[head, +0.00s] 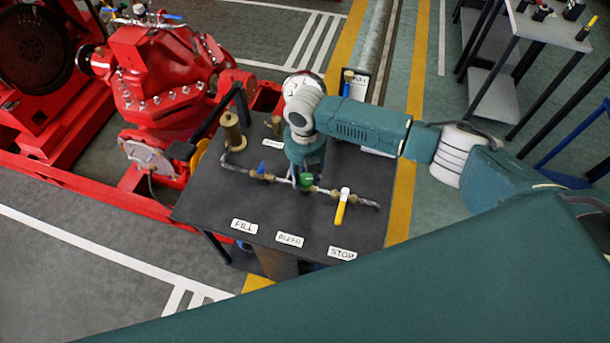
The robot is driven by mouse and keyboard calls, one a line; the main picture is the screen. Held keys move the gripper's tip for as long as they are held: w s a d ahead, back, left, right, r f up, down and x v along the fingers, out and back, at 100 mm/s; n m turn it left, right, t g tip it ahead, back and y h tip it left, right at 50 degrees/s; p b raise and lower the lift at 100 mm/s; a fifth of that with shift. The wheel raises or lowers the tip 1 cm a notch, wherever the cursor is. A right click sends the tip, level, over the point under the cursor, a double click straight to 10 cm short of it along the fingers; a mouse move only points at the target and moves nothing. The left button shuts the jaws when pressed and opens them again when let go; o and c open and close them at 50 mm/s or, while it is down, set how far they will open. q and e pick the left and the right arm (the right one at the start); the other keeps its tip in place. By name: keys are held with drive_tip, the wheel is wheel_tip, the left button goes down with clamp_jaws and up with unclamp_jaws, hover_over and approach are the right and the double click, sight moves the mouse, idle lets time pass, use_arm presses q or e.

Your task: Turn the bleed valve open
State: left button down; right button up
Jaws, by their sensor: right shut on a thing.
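The bleed valve (306,182), with a green handle, is the middle one of three valves on a pipe that runs across the dark table. It lines up with the BLEED label (289,240) at the front edge. My right gripper (303,178) points down over it from above and is shut on the green handle. The gripper and wrist hide part of the valve, so I cannot tell how far its handle is turned. My left gripper is not in view.
A blue-handled valve (262,170) stands left of the bleed valve, and a yellow-handled valve (341,207) stands close on its right. A brass cylinder (232,131) rises at the table's left. The red pumpset (150,75) is behind left. The table's front (265,213) is clear.

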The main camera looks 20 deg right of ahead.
sight(307, 176)
drive_tip(key=shift+w+d+n, duration=0.15)
drive_tip(key=shift+d+n, duration=0.2)
drive_tip(key=shift+n, duration=0.55)
drive_tip(key=shift+w+r, duration=0.1)
drive_tip(key=shift+c, duration=0.2)
drive_tip(key=o, duration=1)
drive_tip(key=shift+o, duration=0.8)
drive_tip(key=shift+a, duration=0.1)
drive_tip(key=shift+a+r, duration=0.1)
drive_tip(key=shift+r, duration=0.15)
wheel_tip(307, 176, up, 11)
drive_tip(key=shift+d+r, duration=0.15)
drive_tip(key=shift+d, duration=0.05)
